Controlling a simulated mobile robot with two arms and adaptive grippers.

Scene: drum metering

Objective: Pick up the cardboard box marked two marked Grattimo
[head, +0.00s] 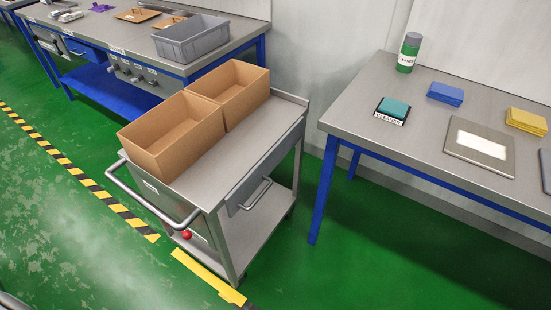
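Two open cardboard boxes stand end to end on top of a grey metal cart. The nearer cardboard box (154,158) is close to the cart's handle, and its inside looks empty. The farther cardboard box (254,103) stands directly behind it, also open at the top. I cannot read any number or the name Grattimo on either box, so I cannot tell which is the marked one. Neither of my grippers shows in the head view.
The cart (236,166) has a handle at its near left and free top on its right side. A workbench with a grey bin (190,45) is behind. A second table (362,110) at right holds a green bottle (406,62), cloths and a pad. Green floor lies open at left.

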